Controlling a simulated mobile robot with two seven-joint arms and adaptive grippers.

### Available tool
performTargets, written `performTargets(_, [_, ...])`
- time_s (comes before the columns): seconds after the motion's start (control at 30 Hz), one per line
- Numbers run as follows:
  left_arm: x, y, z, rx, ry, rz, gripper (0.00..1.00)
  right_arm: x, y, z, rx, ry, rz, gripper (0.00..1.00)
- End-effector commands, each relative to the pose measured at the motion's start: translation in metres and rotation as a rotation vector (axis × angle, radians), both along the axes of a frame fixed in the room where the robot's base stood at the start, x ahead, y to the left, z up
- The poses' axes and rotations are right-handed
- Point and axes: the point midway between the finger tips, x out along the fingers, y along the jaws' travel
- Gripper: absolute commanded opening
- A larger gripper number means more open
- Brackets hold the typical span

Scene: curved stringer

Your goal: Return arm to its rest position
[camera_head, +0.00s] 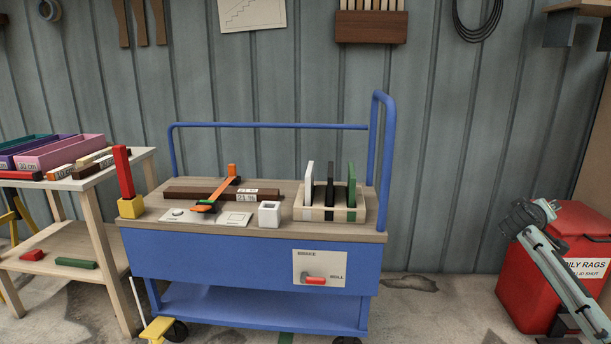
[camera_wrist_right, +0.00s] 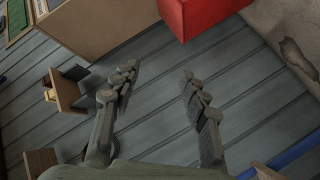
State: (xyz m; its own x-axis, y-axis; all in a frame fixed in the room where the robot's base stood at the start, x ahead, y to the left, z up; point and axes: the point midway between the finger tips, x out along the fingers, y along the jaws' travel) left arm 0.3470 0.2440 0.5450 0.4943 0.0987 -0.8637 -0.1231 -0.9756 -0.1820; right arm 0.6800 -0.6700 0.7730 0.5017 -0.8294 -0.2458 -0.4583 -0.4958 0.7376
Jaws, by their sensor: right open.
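My right arm comes in from the lower right in the head view, and its gripper (camera_head: 527,216) is raised in front of the wall, beside the red rag bin. In the right wrist view the fingers of this gripper (camera_wrist_right: 160,92) are spread apart with nothing between them. It is well to the right of the blue cart (camera_head: 250,255) and touches nothing that I can see. My left gripper is not in the head view.
The red bin (camera_head: 562,235) stands partly behind my right arm. The cart top holds a rack (camera_head: 330,214) with upright boards, a white cup (camera_head: 269,214), dark and orange bars and a red post (camera_head: 123,172) in a yellow block. A wooden table (camera_head: 125,165) stands left.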

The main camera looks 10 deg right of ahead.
Motion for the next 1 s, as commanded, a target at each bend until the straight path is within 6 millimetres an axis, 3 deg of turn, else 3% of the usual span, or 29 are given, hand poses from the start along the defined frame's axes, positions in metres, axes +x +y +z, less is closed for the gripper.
performTargets(0.1, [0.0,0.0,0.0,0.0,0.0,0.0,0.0,-0.017,0.01,-0.046,0.166,0.14,-0.031,0.44])
performTargets(0.23, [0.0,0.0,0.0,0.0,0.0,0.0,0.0,-0.038,0.034,-0.093,0.343,0.308,-0.029,0.44])
performTargets(0.43, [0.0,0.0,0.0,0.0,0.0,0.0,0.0,-0.051,0.111,-0.152,0.36,0.363,0.099,0.44])
performTargets(0.57, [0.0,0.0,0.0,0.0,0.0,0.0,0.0,-0.074,0.17,-0.191,0.391,0.394,0.188,0.44])
performTargets(0.67, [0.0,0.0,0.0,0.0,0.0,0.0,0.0,-0.105,0.223,-0.221,0.433,0.418,0.265,0.44])
performTargets(0.8, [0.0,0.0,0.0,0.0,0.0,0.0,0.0,-0.164,0.298,-0.251,0.518,0.438,0.364,0.44])
performTargets(1.0, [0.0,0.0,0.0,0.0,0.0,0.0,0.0,-0.231,0.361,-0.258,0.62,0.438,0.433,0.44])
